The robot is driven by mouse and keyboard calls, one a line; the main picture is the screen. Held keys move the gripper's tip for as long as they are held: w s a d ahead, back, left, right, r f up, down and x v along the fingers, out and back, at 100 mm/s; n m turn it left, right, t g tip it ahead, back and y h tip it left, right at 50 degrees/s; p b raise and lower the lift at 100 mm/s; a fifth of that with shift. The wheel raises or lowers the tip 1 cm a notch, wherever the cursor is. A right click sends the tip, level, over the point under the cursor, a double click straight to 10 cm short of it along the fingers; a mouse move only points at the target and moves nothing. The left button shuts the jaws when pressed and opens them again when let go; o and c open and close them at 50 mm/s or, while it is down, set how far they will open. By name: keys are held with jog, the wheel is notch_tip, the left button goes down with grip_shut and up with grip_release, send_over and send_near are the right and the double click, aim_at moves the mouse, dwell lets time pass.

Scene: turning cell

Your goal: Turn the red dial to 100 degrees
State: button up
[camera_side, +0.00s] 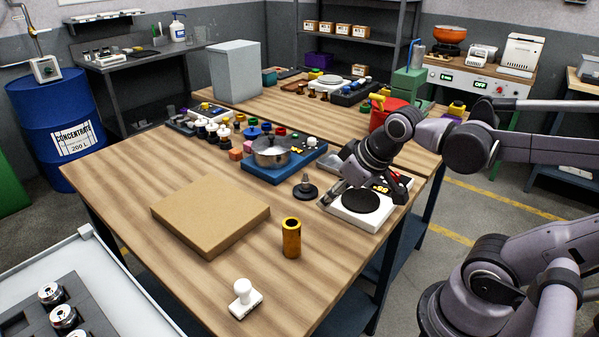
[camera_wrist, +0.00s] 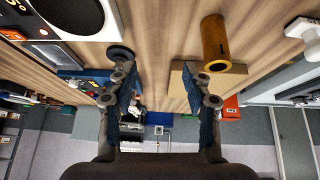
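I cannot clearly pick out a red dial. In the side view, a small red round piece (camera_side: 281,131) sits among coloured knobs behind the metal pan. My gripper (camera_side: 362,195) hangs low at a white box (camera_side: 352,216) with a flat black disc (camera_side: 362,203) and a dark panel with yellow digits; my arm hides part of it, and the digits are too small to read surely. In the wrist view, the white box (camera_wrist: 98,30) and disc (camera_wrist: 72,14) are at the upper left. My gripper (camera_wrist: 158,78) is open, its fingers apart with nothing between them.
A brass cylinder (camera_side: 291,238), a black weight-like piece (camera_side: 305,189) and a flat cardboard box (camera_side: 210,216) stand near. A white-handled stamp (camera_side: 243,297) is at the front. The blue tray with the metal pan (camera_side: 270,158) is behind. Bare wood lies around the cylinder.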

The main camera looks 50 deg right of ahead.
jog(key=w+d+r+g, duration=0.1)
jog(key=d+r+g, duration=0.1)
jog(key=d, duration=0.5)
jog(key=w+d+r+g, duration=0.1)
jog(key=d+g, duration=0.1)
jog(key=d, duration=0.5)
jog(key=g, duration=0.2)
send_near(395, 173)
jog(key=shift+y, duration=0.3)
jog(key=f, duration=0.8)
jog(key=shift+d+f, duration=0.2)
jog(key=shift+f, duration=0.15)
grip_shut()
